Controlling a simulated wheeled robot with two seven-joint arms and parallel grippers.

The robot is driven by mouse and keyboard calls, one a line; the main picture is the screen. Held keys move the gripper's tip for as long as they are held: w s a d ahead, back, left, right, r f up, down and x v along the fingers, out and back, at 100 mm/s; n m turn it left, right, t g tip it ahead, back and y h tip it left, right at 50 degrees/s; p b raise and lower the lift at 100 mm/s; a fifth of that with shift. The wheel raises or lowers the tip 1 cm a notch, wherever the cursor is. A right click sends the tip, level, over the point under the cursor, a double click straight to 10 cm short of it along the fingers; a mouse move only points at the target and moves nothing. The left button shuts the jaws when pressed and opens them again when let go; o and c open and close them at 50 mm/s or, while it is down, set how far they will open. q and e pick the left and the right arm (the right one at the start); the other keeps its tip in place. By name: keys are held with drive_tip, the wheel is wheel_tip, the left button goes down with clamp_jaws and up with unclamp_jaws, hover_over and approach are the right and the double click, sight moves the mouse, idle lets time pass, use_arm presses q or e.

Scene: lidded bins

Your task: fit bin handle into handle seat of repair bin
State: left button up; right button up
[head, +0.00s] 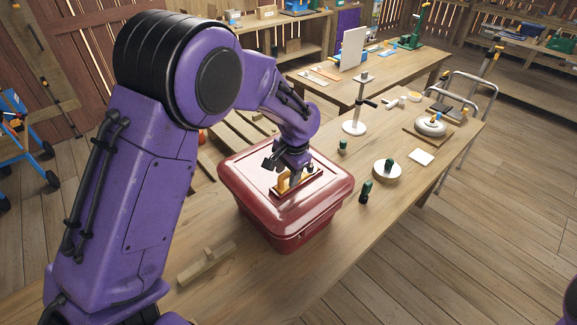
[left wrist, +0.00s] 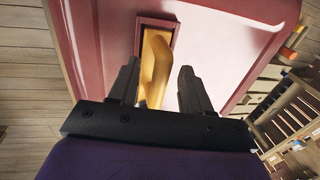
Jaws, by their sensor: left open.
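The repair bin (head: 285,205) is a dark red lidded bin standing on the wooden table. The handle seat (head: 281,189) is a raised rectangular frame on its lid; it also shows in the left wrist view (left wrist: 172,22). The yellow bin handle (left wrist: 155,68) has its far end within the seat's frame and its near end between my left fingers. Whether it is fully seated I cannot tell. My left gripper (left wrist: 157,85) is open around the handle, with a visible gap on the right side. In the head view my left gripper (head: 288,172) hides part of the handle.
On the table (head: 330,240), a white stand (head: 355,125), a round white dish (head: 387,172) and small dark green pieces (head: 366,190) stand right of the bin. A wooden piece (head: 206,262) lies at the front left. The front right tabletop is clear.

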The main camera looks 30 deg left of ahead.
use_arm(q)
wheel_tip(320, 180, up, 11)
drive_tip(key=d+b, duration=0.2)
drive_tip(key=shift+s+r+b, duration=0.15)
drive_tip(key=shift+s+b, duration=0.15)
drive_tip(key=shift+s, duration=0.05)
drive_tip(key=shift+s, duration=0.1)
